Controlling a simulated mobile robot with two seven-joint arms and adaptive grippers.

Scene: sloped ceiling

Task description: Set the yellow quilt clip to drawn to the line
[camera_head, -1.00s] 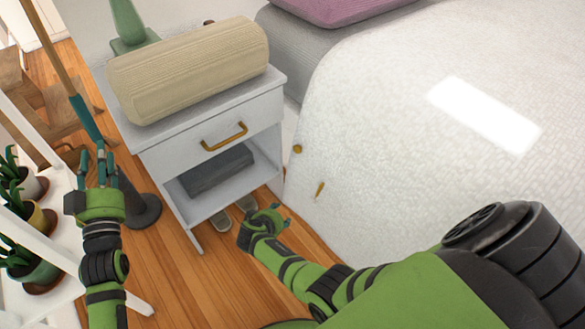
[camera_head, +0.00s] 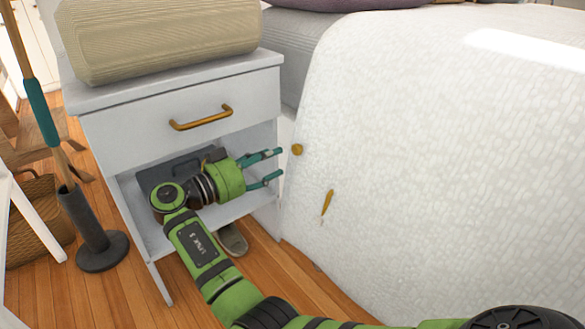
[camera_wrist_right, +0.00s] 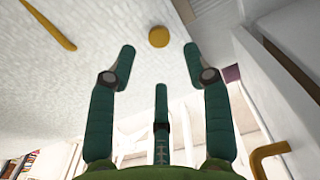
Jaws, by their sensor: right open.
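Two yellow pieces sit on the side of the white quilt (camera_head: 420,150): a small round knob (camera_head: 297,149) and, lower right, a slim tilted bar (camera_head: 327,202) with a faint pale mark below it. I cannot tell which of them is the clip. In the right wrist view the knob (camera_wrist_right: 158,36) is just beyond the fingertips and the bar (camera_wrist_right: 48,27) is at upper left. My right gripper (camera_head: 279,163) is open and empty, its teal fingers pointing right, just left of the knob and apparently apart from it. My left gripper is out of view.
A white nightstand (camera_head: 140,128) with a brass handle (camera_head: 202,118) stands left of the bed, close behind my right forearm. A beige ribbed bolster (camera_head: 160,40) lies on top. A slipper (camera_head: 233,240) is on the floor. A dark pole base (camera_head: 102,250) stands at left.

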